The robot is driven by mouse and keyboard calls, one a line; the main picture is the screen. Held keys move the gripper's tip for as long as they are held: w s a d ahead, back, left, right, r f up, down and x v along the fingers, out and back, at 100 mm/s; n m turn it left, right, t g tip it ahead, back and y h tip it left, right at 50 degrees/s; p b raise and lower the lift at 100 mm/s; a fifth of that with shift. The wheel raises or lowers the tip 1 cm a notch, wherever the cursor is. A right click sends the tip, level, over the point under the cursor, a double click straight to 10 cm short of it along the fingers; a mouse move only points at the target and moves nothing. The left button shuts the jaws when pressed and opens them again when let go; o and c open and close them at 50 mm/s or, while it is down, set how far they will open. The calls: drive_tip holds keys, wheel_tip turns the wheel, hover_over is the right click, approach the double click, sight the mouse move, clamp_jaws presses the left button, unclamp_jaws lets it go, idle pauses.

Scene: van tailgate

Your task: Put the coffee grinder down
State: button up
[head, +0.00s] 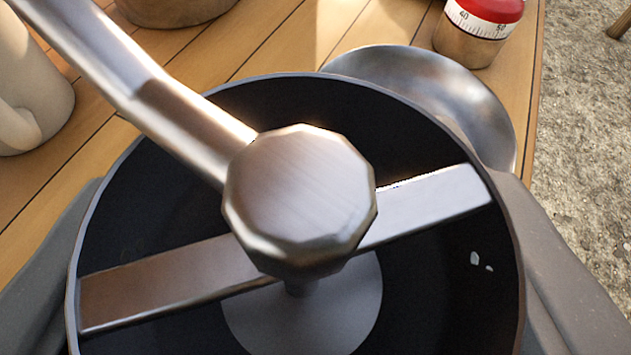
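The coffee grinder (190,270) fills the middle of the head view, seen from above. It has a round dark open top, a flat metal bar across it, a faceted metal hub at the centre and a crank arm reaching to the upper left. My gripper (303,225) has one grey finger on the left side of the grinder and one on the right, both against its wall, so it is shut on the grinder. The grinder's base is hidden, and I cannot tell whether it touches the table.
The slatted wooden table (270,50) lies beyond. A shiny metal bowl (430,80) is just behind the grinder. A red-and-white dial timer (482,30) stands near the table's right edge, with gravel (585,130) beyond. A beige vessel (35,85) stands left, a brown container (175,10) at top.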

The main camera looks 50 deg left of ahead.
wheel_tip(320, 180, down, 3)
drive_tip(key=shift+f+b, duration=0.2)
drive_tip(key=shift+b, duration=0.15)
drive_tip(key=o, duration=1.3)
drive_tip(key=p+v, duration=0.1)
drive_tip(key=v, duration=1.1)
drive_tip(key=shift+r, duration=0.2)
